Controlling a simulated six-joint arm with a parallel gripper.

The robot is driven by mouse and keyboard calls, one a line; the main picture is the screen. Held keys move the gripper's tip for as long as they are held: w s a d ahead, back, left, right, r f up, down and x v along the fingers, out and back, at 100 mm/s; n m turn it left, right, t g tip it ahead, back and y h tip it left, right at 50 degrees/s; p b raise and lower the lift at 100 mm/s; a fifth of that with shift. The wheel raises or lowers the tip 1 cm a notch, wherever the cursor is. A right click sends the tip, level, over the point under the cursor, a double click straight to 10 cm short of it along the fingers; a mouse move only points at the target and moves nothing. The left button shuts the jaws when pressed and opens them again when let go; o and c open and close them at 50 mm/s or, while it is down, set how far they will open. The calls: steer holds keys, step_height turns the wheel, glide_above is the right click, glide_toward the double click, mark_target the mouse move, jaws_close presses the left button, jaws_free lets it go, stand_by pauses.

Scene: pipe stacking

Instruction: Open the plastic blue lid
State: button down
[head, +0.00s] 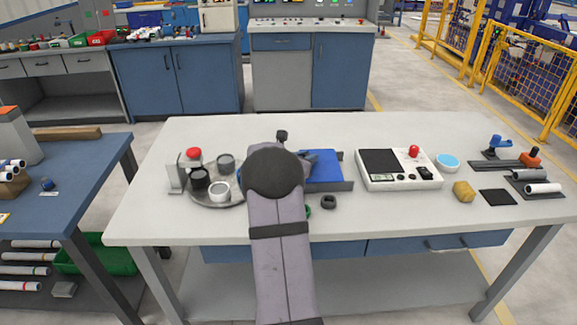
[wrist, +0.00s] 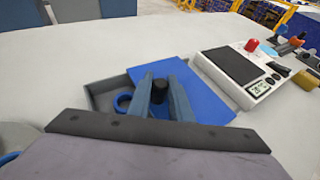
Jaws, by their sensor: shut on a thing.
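The blue plastic lid (wrist: 205,100) lies over the right part of a dark grey box (wrist: 103,92) in the wrist view. It sits skewed, and the box's left part is uncovered. A blue ring (wrist: 123,102) shows inside there. My gripper (wrist: 160,82) is shut on the lid's black knob (wrist: 160,90), with one finger on each side. In the head view the lid (head: 325,167) shows right of my arm, which hides the knob and most of my gripper. I cannot tell whether the lid is raised off the rim.
A white device with a red button (head: 400,168) stands right of the box. A round tray (head: 215,203) with several cups is left of my arm. A dark ring (head: 329,202) lies in front of the box. The white table's (head: 400,235) front right is mostly clear.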

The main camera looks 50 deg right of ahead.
mark_target(318, 164)
steer(key=shift+s+d+b, duration=0.55)
steer(key=shift+s+d, duration=0.7)
steer(key=c, duration=1.6)
jaws_free()
steer(key=shift+a, duration=0.15)
steer(key=shift+b+v, duration=0.4)
steer(key=shift+v, duration=3.15)
steer(key=shift+r, duration=0.1)
